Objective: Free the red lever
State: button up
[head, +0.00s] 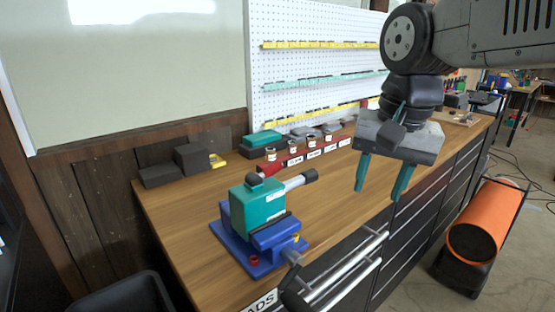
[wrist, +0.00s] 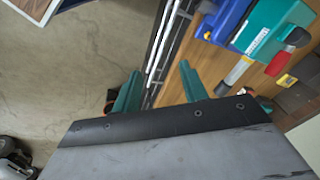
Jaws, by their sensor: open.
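A teal block-shaped housing (head: 258,208) sits in a blue vise (head: 232,244) at the bench's front left. A silver rod with a dark end (head: 300,181) sticks out to its right, and a dark knob tops it. A red piece (head: 268,169), probably the red lever, shows just behind the housing, partly hidden; it also appears beside the housing in the wrist view (wrist: 277,64). I cannot tell what holds it. My gripper (head: 378,193) is open and empty, pointing down above the bench's front edge, right of the housing and apart from it.
A labelled red rack (head: 325,150) with small jars stands along the back of the wooden bench (head: 180,225). Rails (head: 350,268) run along the bench's front.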

jog(key=w+a+r+m, duration=0.3)
jog(key=w+a, duration=0.5)
jog(key=r+m, duration=0.1)
jog(key=m, duration=0.2)
send_over(271, 166)
jog(key=s, duration=0.1)
jog(key=shift+y, duration=0.3)
jog(key=f, duration=0.4)
jog(key=w+f, duration=0.1)
jog(key=f, duration=0.2)
grip_shut()
